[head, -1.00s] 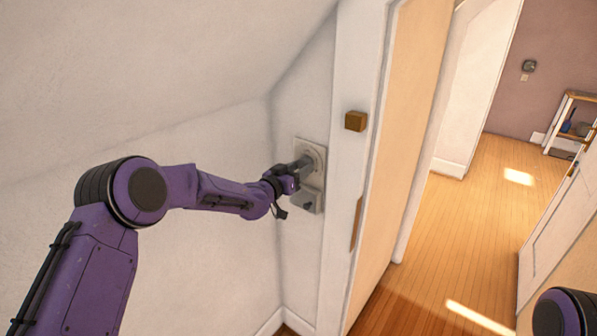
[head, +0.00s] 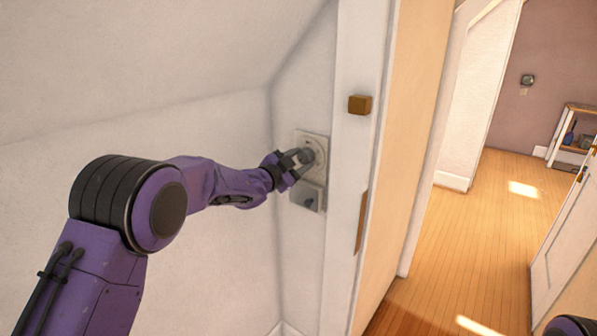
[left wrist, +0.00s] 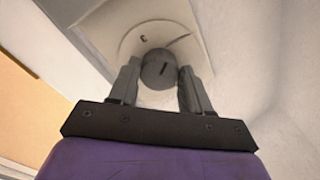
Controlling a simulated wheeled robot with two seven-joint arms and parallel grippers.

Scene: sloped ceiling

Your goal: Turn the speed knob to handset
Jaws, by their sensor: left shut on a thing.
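A pale control panel (head: 321,142) is fixed to the narrow white wall beside the door frame. The speed knob (left wrist: 159,69) is a round grey knob with a dark pointer mark, set on a pale round dial (left wrist: 128,44). Marks on the dial are too small to read. My left gripper (left wrist: 158,80) is shut on the knob, one finger on each side; in the head view my left gripper (head: 301,158) partly covers it. A second dark knob (head: 309,203) sits on a lower plate below the dial. My right gripper does not show.
A brown wooden block (head: 359,105) sticks out from the white door frame right of the panel. A sloped ceiling (head: 150,60) hangs above my left arm. A hallway with a wooden floor (head: 470,230) and a shelf (head: 570,145) lies to the right.

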